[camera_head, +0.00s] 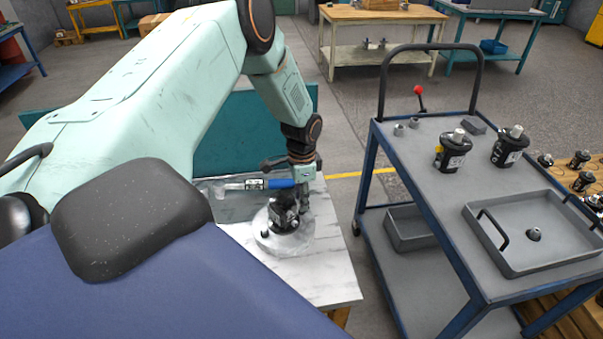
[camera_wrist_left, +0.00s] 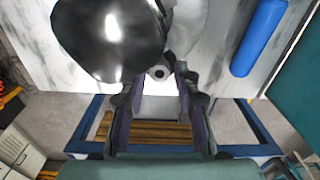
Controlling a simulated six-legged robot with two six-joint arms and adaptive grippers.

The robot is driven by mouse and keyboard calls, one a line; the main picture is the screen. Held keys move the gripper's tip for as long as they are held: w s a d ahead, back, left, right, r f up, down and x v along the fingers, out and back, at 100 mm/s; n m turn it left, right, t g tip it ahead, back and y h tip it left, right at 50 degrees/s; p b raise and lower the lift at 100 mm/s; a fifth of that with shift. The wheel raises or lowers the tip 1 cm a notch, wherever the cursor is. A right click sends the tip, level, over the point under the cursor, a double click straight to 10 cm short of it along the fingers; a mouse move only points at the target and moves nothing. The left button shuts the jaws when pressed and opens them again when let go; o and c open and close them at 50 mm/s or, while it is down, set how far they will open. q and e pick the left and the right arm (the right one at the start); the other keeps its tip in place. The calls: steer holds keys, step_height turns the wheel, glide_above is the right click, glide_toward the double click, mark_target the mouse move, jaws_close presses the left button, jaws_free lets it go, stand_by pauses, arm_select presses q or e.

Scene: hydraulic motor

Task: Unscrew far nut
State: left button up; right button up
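In the head view the black hydraulic motor (camera_head: 286,213) sits on a round pale fixture (camera_head: 268,236) on the marble-topped table. My left gripper (camera_head: 303,203) points down at the motor's far right side. In the left wrist view my gripper (camera_wrist_left: 160,92) has its two fingers apart, with a gap between them. The motor's glossy black body (camera_wrist_left: 108,40) fills the upper left there. A small grey lug with a dark round spot (camera_wrist_left: 158,73) lies just beyond the fingertips. I cannot make out the far nut clearly. My right gripper is out of view.
A blue-handled tool (camera_head: 280,184) lies on the table behind the motor; its handle also shows in the wrist view (camera_wrist_left: 258,38). A blue-framed cart (camera_head: 420,165) at right carries two black motors (camera_head: 453,152) (camera_head: 510,147) and a grey tray (camera_head: 548,262) holding a small part.

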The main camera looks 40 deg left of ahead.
arm_select(q)
jaws_close()
steer(key=shift+r+n+p, duration=0.2)
steer(key=shift+n+p, duration=0.65)
steer(key=shift+n, duration=0.35)
steer(key=n+p, duration=0.1)
steer(key=n, duration=0.1)
steer(key=shift+n, duration=0.3)
steer(key=shift+f+n+p, duration=0.1)
steer(key=shift+n+p, duration=0.2)
steer(key=shift+n, duration=0.1)
steer(key=shift+n+p, duration=0.7)
steer(key=shift+n, duration=0.3)
steer(key=n+p, duration=0.1)
steer(key=n, duration=0.1)
steer(key=shift+n, duration=0.3)
